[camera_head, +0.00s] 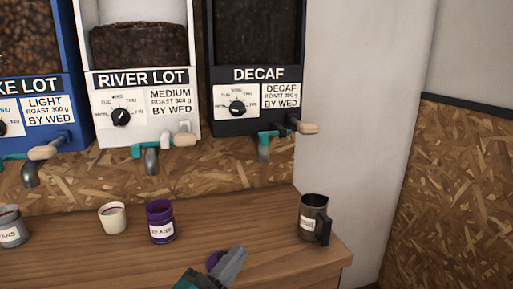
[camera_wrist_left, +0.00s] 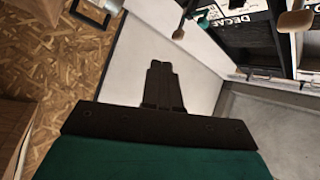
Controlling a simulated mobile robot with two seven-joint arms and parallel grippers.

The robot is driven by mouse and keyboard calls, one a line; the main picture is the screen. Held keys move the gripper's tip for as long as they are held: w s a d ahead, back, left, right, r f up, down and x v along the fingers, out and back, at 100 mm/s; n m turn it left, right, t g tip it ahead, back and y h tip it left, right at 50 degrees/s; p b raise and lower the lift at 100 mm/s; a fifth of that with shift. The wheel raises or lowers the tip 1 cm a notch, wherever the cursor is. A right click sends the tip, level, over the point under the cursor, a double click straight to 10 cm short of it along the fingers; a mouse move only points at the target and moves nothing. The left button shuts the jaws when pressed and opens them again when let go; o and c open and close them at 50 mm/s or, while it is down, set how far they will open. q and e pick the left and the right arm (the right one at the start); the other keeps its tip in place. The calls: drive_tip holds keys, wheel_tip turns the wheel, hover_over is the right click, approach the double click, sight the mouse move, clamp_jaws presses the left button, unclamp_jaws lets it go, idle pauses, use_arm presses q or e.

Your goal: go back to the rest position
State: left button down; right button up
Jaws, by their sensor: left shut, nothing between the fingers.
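My left gripper (camera_head: 236,258) is low in the middle of the head view, over the front of the wooden counter. Its grey fingers are together with nothing between them. In the left wrist view the closed dark fingers (camera_wrist_left: 161,75) point away from the green wrist. A dark purple round thing (camera_head: 214,261) shows just beside the fingers, partly hidden by them. I cannot tell whether the gripper touches it. My right gripper shows in neither view.
The wooden counter (camera_head: 270,225) carries a dark metal mug (camera_head: 312,222) near its right end, a purple labelled jar (camera_head: 160,222), a cream cup (camera_head: 112,218) and a grey tin (camera_head: 10,228). Blue, white River Lot (camera_head: 145,95) and black Decaf (camera_head: 258,100) dispensers hang above. A wall stands right.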

use_arm(q)
drive_tip(key=s+a+f+n+g+y, duration=0.2)
drive_tip(key=s+a+f+n+y, duration=0.1)
drive_tip(key=f, duration=0.6)
drive_tip(key=s+a+f+n+g+y, duration=0.2)
drive_tip(key=s+a+f+n+y, duration=0.2)
drive_tip(key=s+a+f+n, duration=0.2)
drive_tip(key=s+a+f+n+g+y, duration=0.3)
drive_tip(key=s+f+n, duration=0.3)
drive_tip(key=f, duration=0.5)
drive_tip(key=shift+s+a+f+n+y, duration=0.3)
drive_tip(key=shift+s+a+n, duration=0.05)
drive_tip(key=shift+a+n, duration=0.55)
drive_tip(key=shift+d, duration=0.1)
